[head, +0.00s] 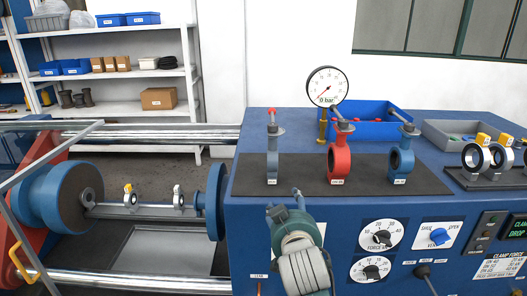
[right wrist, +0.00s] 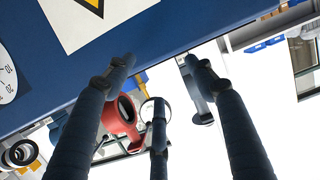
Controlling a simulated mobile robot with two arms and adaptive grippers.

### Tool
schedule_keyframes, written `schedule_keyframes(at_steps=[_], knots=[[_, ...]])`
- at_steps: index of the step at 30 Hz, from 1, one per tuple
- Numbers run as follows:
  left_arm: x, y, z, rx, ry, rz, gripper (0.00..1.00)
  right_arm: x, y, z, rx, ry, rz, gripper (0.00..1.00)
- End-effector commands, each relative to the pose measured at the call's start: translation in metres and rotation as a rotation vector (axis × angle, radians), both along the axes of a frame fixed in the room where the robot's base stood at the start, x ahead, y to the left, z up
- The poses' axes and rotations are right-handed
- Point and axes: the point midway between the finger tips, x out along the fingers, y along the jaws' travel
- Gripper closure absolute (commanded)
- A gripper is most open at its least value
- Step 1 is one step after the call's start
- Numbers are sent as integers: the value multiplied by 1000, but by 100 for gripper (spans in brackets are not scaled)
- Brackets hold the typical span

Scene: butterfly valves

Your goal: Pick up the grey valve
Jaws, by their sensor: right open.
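The grey valve (head: 272,163) stands upright at the left of a black mat on the blue bench, a label at its foot. It also shows at the right in the right wrist view (right wrist: 199,98), near a fingertip, with no visible contact. A red valve (head: 339,160) stands beside it, and a blue valve (head: 401,162) further right. My right gripper (head: 290,215) is at the bench's front edge, below and in front of the grey valve. In the right wrist view its fingers (right wrist: 160,68) are spread, with nothing between them. My left gripper is not in view.
Black and white rings (head: 476,157) sit on a stand at right. Knobs and dials (head: 381,235) cover the front panel. A clamping machine (head: 70,198) adjoins at left. The mat (head: 240,180) is clear around the grey valve.

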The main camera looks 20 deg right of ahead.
Motion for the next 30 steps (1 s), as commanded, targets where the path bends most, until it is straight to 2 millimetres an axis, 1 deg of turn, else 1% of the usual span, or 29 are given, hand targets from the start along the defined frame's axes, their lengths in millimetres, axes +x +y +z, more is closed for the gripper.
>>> schedule_keyframes(at_steps=[1, 5, 6, 10, 13, 15, 17, 21, 24, 28, 30], knots=[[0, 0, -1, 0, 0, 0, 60, 11, 3, 15, -4, -36, -3, 45], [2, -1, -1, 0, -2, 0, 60, 29, 6, 55, -11, -127, -13, 45], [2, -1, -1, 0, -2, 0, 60, 34, 7, 68, -13, -156, -16, 45], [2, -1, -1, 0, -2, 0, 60, 45, 11, 103, -20, -232, -23, 45], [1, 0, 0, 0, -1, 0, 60, 52, 13, 122, -25, -271, -27, 45], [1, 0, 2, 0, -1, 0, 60, 58, 12, 128, -27, -282, -29, 45], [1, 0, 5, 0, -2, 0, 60, 66, 9, 130, -30, -283, -29, 45], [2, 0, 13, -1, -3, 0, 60, 89, 3, 130, -29, -282, -28, 45], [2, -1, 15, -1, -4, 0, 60, 100, 0, 129, -28, -281, -27, 45], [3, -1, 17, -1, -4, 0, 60, 107, -1, 128, -26, -283, -27, 45], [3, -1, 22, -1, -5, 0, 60, 112, -2, 130, -26, -282, -28, 45]])
